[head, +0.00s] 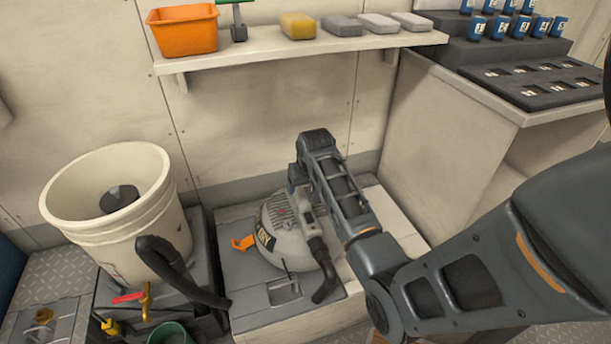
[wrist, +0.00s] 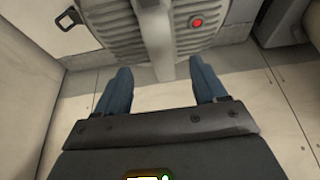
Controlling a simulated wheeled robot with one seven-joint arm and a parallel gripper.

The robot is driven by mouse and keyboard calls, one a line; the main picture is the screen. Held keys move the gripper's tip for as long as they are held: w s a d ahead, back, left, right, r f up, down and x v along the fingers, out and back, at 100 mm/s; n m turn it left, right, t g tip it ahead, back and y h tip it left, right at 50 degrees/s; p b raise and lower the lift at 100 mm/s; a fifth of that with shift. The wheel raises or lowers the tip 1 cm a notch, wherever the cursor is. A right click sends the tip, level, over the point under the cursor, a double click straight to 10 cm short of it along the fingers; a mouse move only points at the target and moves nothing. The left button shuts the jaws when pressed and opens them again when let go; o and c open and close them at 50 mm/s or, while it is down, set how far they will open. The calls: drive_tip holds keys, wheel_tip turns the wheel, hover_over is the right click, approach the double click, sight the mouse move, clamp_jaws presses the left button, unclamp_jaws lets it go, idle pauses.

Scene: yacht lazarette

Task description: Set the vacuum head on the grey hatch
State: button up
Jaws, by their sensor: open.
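The vacuum head (head: 283,238) is a grey ribbed dome with dark lettering, a handle and an orange latch. In the head view it sits upright on the grey hatch (head: 238,283), which has a recessed pull. In the wrist view the vacuum head (wrist: 108,28) fills the top, with a red button. My gripper (wrist: 160,68) is open. Its two blue fingers are spread below the vacuum head, with the end of the handle between them and a gap on both sides. In the head view my arm hides part of the vacuum head, and the fingertips are hard to make out.
A cream bucket (head: 92,225) with a dark part inside stands left of the hatch, a black hose (head: 178,270) beside it. A shelf (head: 270,48) above holds an orange bin (head: 184,30) and several blocks. A counter (head: 460,85) with blue cups stands right.

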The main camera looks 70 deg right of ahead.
drive_tip(key=s+a+n+t, duration=0.3)
drive_tip(key=s+a, duration=0.1)
drive_tip(key=a, duration=0.9)
drive_tip(key=s+a+n+t, duration=0.2)
drive_tip(key=s+a, duration=0.2)
drive_tip(key=a, duration=0.9)
drive_tip(key=s+a+r+n+t+y, duration=0.1)
drive_tip(key=s+a+r+n+t, duration=0.1)
drive_tip(key=s+a+r, duration=0.5)
drive_tip(key=s+a+r+n+t+y, duration=0.2)
drive_tip(key=s+a+r+t, duration=0.3)
drive_tip(key=r, duration=0.9)
drive_tip(key=s+a+n, duration=0.1)
drive_tip(key=s+a, duration=0.1)
drive_tip(key=s, duration=0.2)
drive_tip(key=shift+s+a, duration=0.3)
drive_tip(key=shift+s, duration=0.05)
drive_tip(key=shift+p, duration=0.3)
wheel_tip(320, 180, up, 10)
drive_tip(key=p, duration=1)
drive_tip(key=shift+r+p, duration=0.25)
drive_tip(key=shift+p, duration=0.05)
